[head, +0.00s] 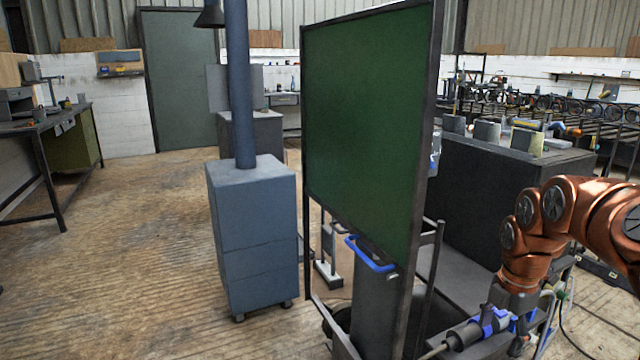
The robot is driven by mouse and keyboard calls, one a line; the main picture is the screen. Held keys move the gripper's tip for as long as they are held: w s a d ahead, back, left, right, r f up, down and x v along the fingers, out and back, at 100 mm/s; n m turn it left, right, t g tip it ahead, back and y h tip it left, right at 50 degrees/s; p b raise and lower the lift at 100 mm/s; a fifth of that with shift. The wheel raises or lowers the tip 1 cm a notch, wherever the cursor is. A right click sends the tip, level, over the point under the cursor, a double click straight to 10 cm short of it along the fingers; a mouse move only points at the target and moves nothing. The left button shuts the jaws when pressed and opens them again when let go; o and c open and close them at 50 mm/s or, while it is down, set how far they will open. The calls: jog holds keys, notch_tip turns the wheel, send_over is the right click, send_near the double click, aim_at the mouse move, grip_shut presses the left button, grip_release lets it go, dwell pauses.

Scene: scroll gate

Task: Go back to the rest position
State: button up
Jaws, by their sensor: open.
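The head view looks out across a workshop floor (130,240) of wooden boards.
A dark green screen (370,120) in a dark frame stands at the centre. A blue-grey cabinet (255,230) on casters stands left of it. A copper-coloured jointed arm (570,205) with a tool is at the right. A workbench (50,125) stands far left. Floor left of the cabinet is clear.

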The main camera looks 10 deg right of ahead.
jog(key=s+a+r+m+p, duration=0.3)
jog(key=a+r+p, duration=0.3)
jog(key=a+r, duration=0.15)
jog(key=s+a+r+m+p, duration=0.3)
jog(key=a+r+p, duration=0.2)
jog(key=a+r, duration=0.25)
jog(key=s+a+r+m+g+p, duration=0.1)
jog(key=s+a+r+m+p, duration=0.3)
jog(key=s+m+p, duration=0.3)
jog(key=s+a+r+m+g+p, duration=0.1)
jog(key=s+a+r+m+p, duration=0.3)
jog(key=s+m+p, duration=0.3)
jog(key=s+a, duration=0.1)
jog(key=s, duration=0.2)
jog(key=shift+a+r, duration=0.15)
